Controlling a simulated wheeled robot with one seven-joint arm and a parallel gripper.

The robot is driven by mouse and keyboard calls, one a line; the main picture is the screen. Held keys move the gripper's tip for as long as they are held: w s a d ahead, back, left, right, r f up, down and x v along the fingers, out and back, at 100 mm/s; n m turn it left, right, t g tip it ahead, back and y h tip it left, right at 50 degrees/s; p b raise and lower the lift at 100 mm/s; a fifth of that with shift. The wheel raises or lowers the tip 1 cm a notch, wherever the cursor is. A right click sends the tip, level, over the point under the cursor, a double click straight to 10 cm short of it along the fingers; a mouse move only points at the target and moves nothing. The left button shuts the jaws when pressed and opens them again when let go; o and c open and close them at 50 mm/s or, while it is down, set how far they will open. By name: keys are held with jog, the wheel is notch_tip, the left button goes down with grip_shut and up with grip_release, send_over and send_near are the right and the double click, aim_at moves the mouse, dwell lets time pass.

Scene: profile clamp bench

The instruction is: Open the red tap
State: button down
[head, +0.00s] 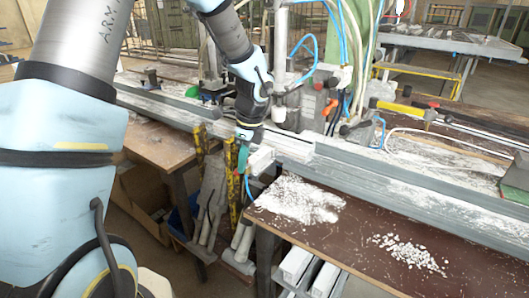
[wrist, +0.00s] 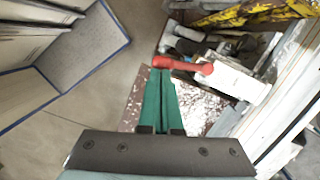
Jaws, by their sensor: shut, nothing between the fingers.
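The red tap (wrist: 183,64) shows in the wrist view as a red lever lying roughly across the picture, its right end on a white block (wrist: 240,82). My gripper (wrist: 161,72) has its two green fingers together, with nothing between them. The fingertips are at the lever's left end; I cannot tell whether they touch it. In the head view, my gripper (head: 242,170) points down beside the white block (head: 262,159) at the bench's front edge. Only a small bit of red (head: 236,172) shows there by the fingertips, and the rest of the tap is hidden.
A brown bench top (head: 340,232) with white chips lies to the right. Long grey metal rails (head: 400,185) run along the bench. Yellow-black bars (head: 200,145) and pipes stand below the gripper. An open box (wrist: 85,50) is at upper left in the wrist view.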

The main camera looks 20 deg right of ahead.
jog(key=shift+a+f, duration=0.1)
jog(key=shift+a, duration=0.05)
jog(key=shift+w, duration=0.1)
jog(key=shift+w+d+p, duration=0.35)
jog(key=shift+w+d, duration=0.15)
jog(key=shift+d, duration=0.1)
jog(key=s+d+r, duration=0.2)
jog(key=r, duration=0.4)
jog(key=s+d+r+b, duration=0.1)
jog(key=s+r, duration=0.1)
jog(key=r, duration=0.3)
jog(key=shift+d+r, duration=0.35)
jog(key=shift+w+a, duration=0.1)
